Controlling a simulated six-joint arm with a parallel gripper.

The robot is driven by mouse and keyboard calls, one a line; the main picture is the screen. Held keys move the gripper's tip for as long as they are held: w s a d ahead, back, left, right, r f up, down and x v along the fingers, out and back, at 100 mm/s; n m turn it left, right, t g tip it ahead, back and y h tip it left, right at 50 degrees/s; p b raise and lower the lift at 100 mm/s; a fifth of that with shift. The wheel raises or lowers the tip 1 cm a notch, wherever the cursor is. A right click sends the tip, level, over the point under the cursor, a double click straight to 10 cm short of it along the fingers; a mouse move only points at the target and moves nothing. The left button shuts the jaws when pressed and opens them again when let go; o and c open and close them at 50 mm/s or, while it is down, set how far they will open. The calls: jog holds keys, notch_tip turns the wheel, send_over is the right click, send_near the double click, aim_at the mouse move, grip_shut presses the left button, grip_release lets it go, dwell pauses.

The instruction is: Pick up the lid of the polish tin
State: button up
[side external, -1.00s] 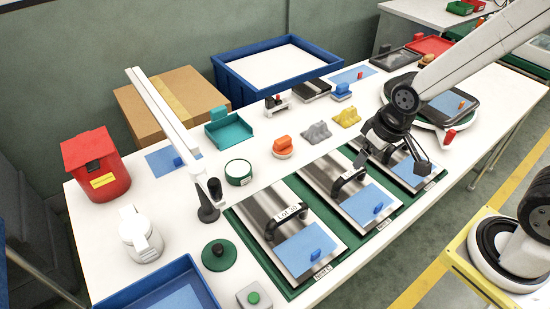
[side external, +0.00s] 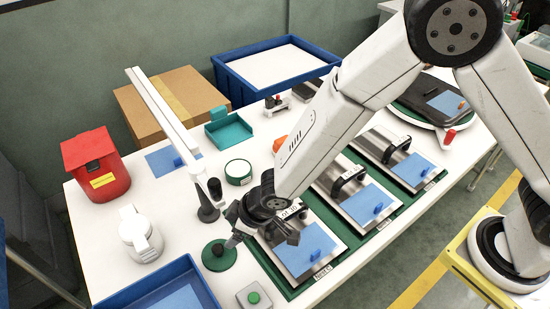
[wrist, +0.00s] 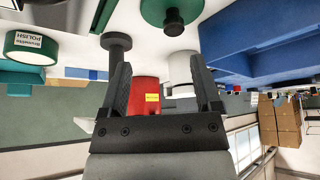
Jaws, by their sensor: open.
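The lid looks like the green round disc with a black knob (side external: 212,263), lying flat on the white table left of the steel panels. It also shows at the top of the wrist view (wrist: 155,13), beyond my fingertips. The polish tin (side external: 238,173), white and green, stands further back on the table; its label "POLISH" reads in the wrist view (wrist: 28,47). My gripper (side external: 262,237) is open and empty, tilted, just right of the lid and above the left steel panel's edge. Both fingers show apart in the wrist view (wrist: 160,65).
A black-based post (side external: 208,212) stands between the lid and the tin. A blue tray (side external: 165,281) and a green-button box (side external: 253,297) lie near the lid at the front. A white canister (side external: 140,235) and red bin (side external: 97,170) stand to the left.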

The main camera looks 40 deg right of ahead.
aim_at(218, 248)
jog(key=shift+s+a+f, duration=0.2)
jog(key=shift+a+f, duration=0.1)
jog(key=shift+a, duration=0.25)
jog(key=shift+s+a+f, duration=0.15)
jog(key=shift+a+f, duration=0.1)
jog(key=shift+a, duration=0.25)
jog(key=shift+x, duration=1.25)
jog(key=shift+x, duration=2.6)
jog(key=shift+w, duration=0.15)
grip_shut()
